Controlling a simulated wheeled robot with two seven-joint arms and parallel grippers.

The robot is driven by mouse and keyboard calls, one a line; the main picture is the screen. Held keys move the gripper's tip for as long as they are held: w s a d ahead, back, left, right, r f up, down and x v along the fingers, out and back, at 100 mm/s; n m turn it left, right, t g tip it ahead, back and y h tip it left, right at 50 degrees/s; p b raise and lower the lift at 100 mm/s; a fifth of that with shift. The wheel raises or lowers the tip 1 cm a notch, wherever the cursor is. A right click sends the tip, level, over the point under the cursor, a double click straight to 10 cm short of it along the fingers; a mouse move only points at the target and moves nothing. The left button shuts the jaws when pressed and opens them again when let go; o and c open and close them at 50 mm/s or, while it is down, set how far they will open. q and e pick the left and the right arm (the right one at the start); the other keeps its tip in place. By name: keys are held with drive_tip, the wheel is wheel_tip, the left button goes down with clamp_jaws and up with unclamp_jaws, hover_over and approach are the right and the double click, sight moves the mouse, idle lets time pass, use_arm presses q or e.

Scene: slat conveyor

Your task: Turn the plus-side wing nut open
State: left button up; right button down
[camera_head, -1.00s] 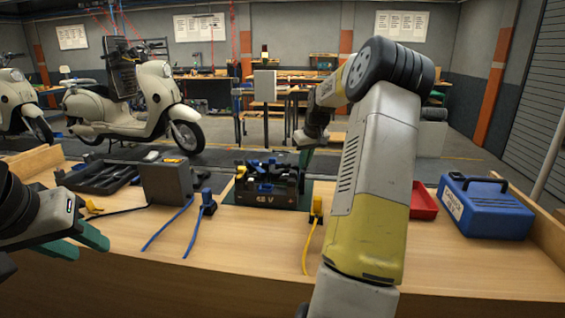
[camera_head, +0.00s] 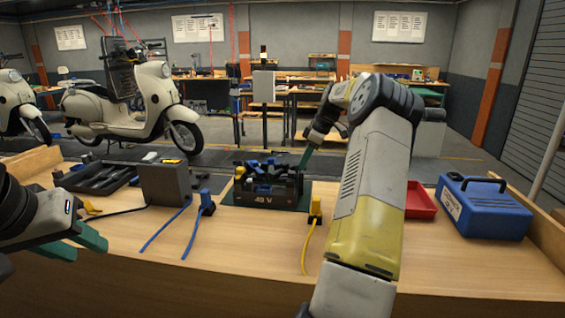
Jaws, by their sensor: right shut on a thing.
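The dark battery (camera_head: 262,199), marked 48 V, sits on a green mat (camera_head: 229,198) in the middle of the bench. Dark, blue and yellow parts crowd its top. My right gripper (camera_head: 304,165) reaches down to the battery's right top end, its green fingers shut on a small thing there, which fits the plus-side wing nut. The nut itself is too small and covered to make out. My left gripper (camera_head: 84,247) is open and empty over the bench's front left, well away from the battery.
A grey box (camera_head: 166,184) and a black tray (camera_head: 100,178) stand at left. A blue plug (camera_head: 206,203) and a yellow plug (camera_head: 315,212) with cables stand in front of the battery. A red tray (camera_head: 420,203) and a blue case (camera_head: 484,208) are at right.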

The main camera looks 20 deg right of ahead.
drive_tip(key=shift+w+d+n, duration=0.1)
drive_tip(key=shift+n, duration=0.5)
drive_tip(key=shift+g, duration=0.3)
drive_tip(key=c, duration=1.6)
unclamp_jaws()
drive_tip(key=v, duration=0.8)
drive_tip(key=shift+f, duration=0.1)
